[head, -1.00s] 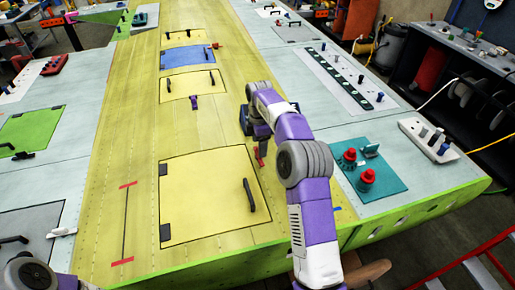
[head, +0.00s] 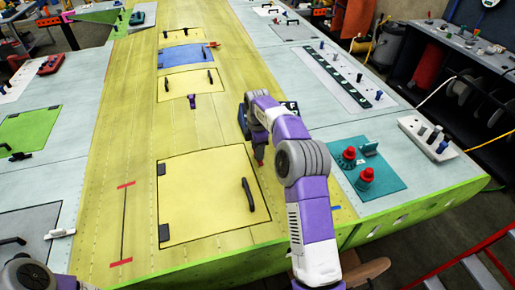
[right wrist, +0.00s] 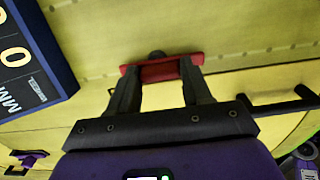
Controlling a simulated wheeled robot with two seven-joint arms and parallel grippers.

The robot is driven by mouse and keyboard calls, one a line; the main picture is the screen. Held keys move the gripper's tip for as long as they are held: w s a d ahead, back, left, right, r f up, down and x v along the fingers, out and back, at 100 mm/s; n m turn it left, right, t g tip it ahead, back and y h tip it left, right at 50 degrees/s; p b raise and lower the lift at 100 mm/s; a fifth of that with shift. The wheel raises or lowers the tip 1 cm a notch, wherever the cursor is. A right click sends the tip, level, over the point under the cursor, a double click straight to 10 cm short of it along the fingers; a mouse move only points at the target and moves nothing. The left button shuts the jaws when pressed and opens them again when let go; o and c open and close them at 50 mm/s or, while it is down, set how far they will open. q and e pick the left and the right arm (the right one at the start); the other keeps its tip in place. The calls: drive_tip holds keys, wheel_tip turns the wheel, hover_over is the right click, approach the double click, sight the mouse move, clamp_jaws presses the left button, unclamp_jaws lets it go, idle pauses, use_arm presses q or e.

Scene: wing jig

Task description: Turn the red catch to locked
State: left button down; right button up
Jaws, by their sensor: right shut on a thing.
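The red catch (head: 261,161) sits on the yellow skin by the upper right corner of the large yellow hatch (head: 205,200). In the right wrist view the red catch (right wrist: 165,71) is a flat bar with a dark round pivot at its middle, lying crosswise in the picture. My right gripper (head: 257,151) points down at it; in the right wrist view the gripper (right wrist: 157,77) has its two dark fingers shut on the bar. The arm hides part of the catch in the head view. My left arm shows only at the bottom left corner, its gripper out of view.
A blue gauge box (right wrist: 35,55) lies close beside the gripper, partly hidden behind my arm in the head view. The hatch's black handle (head: 248,194) stands nearby. A teal plate (head: 385,190) with red knobs lies to the right. A purple catch (head: 192,101) is farther up.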

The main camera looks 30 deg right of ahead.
drive_tip(key=shift+r+m, duration=0.1)
drive_tip(key=shift+m, duration=0.2)
drive_tip(key=m+p, duration=0.2)
drive_tip(key=shift+r+m, duration=0.1)
drive_tip(key=shift+m, duration=0.2)
drive_tip(key=m+p, duration=0.1)
drive_tip(key=m, duration=0.3)
drive_tip(key=shift+w+p, duration=0.1)
drive_tip(key=shift+p, duration=0.3)
drive_tip(key=m+p, duration=0.1)
drive_tip(key=m, duration=0.5)
drive_tip(key=shift+a, duration=0.1)
drive_tip(key=m, duration=0.4)
drive_tip(key=shift+w+m+p, duration=0.15)
drive_tip(key=shift+m+p, duration=0.15)
drive_tip(key=shift+p, duration=0.1)
drive_tip(key=shift+m, duration=0.3)
drive_tip(key=o, duration=1.1)
drive_tip(key=shift+c, duration=0.2)
